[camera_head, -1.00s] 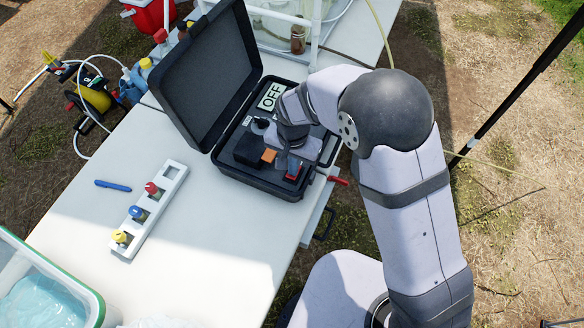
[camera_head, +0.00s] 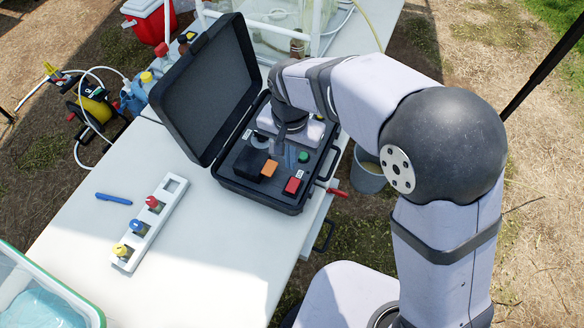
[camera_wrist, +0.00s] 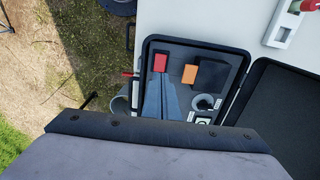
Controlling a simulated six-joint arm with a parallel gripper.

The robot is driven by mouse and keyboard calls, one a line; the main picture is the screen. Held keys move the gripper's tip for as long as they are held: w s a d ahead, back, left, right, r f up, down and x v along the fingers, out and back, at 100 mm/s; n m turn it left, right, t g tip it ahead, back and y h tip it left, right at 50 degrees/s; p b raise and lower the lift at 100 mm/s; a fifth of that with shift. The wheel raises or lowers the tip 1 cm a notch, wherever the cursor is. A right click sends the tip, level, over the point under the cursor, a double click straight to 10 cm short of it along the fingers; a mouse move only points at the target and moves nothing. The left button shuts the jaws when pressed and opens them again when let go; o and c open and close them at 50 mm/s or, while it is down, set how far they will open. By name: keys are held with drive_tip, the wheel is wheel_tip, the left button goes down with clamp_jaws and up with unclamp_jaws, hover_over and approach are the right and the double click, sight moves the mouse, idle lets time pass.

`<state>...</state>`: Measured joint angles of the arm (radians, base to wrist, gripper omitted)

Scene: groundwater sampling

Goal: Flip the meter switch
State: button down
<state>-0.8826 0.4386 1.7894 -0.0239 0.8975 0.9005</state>
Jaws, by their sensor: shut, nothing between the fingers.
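The open black meter case (camera_head: 262,196) stands on the white table, lid raised. Its panel holds a red block (camera_head: 292,187) beside a small white label, an orange block (camera_head: 269,168), a black box (camera_head: 249,162) and a green round button (camera_head: 303,157). I cannot tell for sure which part is the switch. My gripper (camera_wrist: 160,80) is shut and empty over the panel; in the wrist view its fingertips appear just below the red block (camera_wrist: 160,62). Contact cannot be told. The OFF display is hidden behind my arm in the head view.
A white rack (camera_head: 150,222) with red, blue and yellow knobs and a blue pen (camera_head: 113,198) lie left on the table. A clear tub (camera_head: 40,300) is at the lower left. A grey bucket (camera_head: 368,172) stands right of the table. The table's front middle is clear.

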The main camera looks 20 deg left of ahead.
drive_tip(key=shift+r, duration=0.8)
